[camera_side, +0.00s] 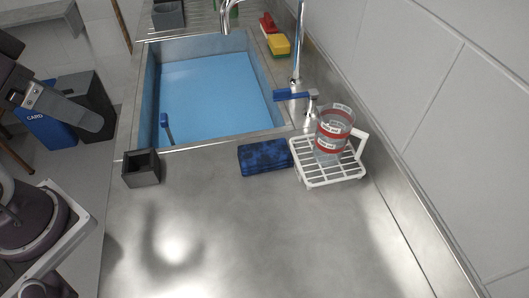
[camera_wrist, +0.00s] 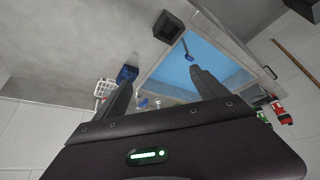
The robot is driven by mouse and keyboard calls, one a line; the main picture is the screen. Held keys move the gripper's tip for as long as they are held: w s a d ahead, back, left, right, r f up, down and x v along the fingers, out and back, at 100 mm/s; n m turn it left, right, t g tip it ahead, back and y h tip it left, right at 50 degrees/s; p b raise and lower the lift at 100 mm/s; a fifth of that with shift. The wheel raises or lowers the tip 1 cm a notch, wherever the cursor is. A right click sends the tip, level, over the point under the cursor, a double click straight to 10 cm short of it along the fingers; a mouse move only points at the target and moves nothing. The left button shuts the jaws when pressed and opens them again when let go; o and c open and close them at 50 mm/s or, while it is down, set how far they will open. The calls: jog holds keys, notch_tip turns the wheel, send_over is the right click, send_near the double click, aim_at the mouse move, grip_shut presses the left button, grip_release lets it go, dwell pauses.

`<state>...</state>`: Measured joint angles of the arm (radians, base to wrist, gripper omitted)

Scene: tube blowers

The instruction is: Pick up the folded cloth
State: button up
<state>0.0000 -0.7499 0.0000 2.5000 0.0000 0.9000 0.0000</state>
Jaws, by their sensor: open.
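The folded cloth (camera_side: 264,157) is dark blue with a mottled pattern. It lies flat on the steel counter in front of the sink, beside a white rack. In the wrist view the cloth (camera_wrist: 127,73) is small and far off, close to the tip of the left finger in the picture. My gripper (camera_wrist: 162,78) is open with nothing between its fingers. In the side view part of it shows at the left edge, well above and left of the counter, far from the cloth.
The white rack (camera_side: 329,181) holds a clear cup with red bands (camera_side: 333,133), right of the cloth. A dark open box (camera_side: 141,169) stands to the left. The blue-bottomed sink (camera_side: 210,100) and tap lie behind. The front counter is clear. A wall bounds the right.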

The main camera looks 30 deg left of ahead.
jog(key=shift+o, duration=0.5)
jog(key=m+g, duration=0.5)
jog(key=m, duration=0.4)
send_over(265, 152)
jog(key=s+a, duration=0.1)
notch_tip(265, 152, down, 16)
jog(key=shift+a+f, duration=0.1)
jog(key=shift+f, duration=0.05)
jog(key=shift+g, duration=0.3)
jog(key=f, duration=0.5)
jog(key=w+d+f, duration=0.1)
jog(key=f, duration=0.2)
jog(key=shift+f, duration=0.2)
jog(key=c, duration=1.6)
jog(key=shift+o, duration=0.2)
notch_tip(265, 152, up, 10)
jog(key=shift+r, duration=0.1)
